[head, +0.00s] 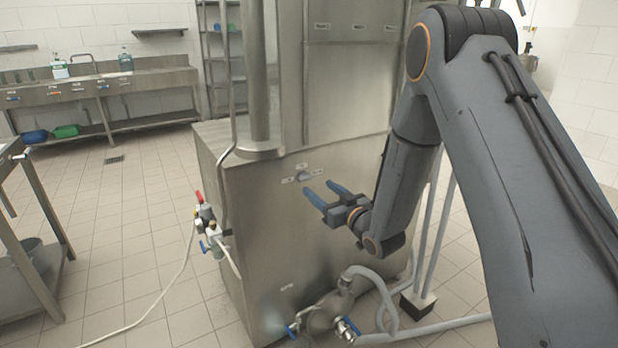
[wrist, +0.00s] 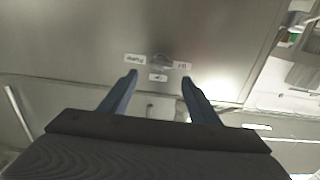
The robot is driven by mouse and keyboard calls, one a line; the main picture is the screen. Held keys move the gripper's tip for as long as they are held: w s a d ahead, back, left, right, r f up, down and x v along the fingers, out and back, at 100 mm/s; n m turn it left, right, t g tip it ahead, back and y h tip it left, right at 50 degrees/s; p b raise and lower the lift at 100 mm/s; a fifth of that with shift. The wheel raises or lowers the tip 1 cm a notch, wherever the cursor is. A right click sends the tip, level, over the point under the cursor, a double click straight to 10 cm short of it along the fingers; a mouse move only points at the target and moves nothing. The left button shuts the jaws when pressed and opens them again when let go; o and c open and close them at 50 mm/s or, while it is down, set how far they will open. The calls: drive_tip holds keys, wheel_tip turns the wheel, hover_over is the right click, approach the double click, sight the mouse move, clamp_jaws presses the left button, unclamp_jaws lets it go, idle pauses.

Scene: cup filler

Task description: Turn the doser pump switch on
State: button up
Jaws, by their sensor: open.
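The switch (head: 304,174) is a small grey rotary knob on the steel machine's side panel, with small white labels around it. In the wrist view the knob (wrist: 160,62) sits ahead of my fingertips, with a label on each side and one below. The label text is too small to read surely, and I cannot tell the knob's setting. My gripper (head: 322,194) is open and empty, with two blue fingers pointing at the panel just right of and below the knob. In the wrist view my gripper (wrist: 158,78) has its fingers spread on either side of the knob, apart from it.
The steel machine (head: 260,240) fills the middle. Valves with red and blue handles (head: 208,225) stick out at its left edge. A pump with grey hoses (head: 335,305) is low in front. A steel sink bench (head: 150,85) stands at the back left. Tiled floor is open at left.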

sight(307, 179)
drive_tip(key=x, duration=0.7)
drive_tip(key=shift+w+a+p, duration=0.15)
drive_tip(key=shift+p, duration=0.2)
drive_tip(key=c, duration=1.1)
drive_tip(key=shift+o, duration=0.2)
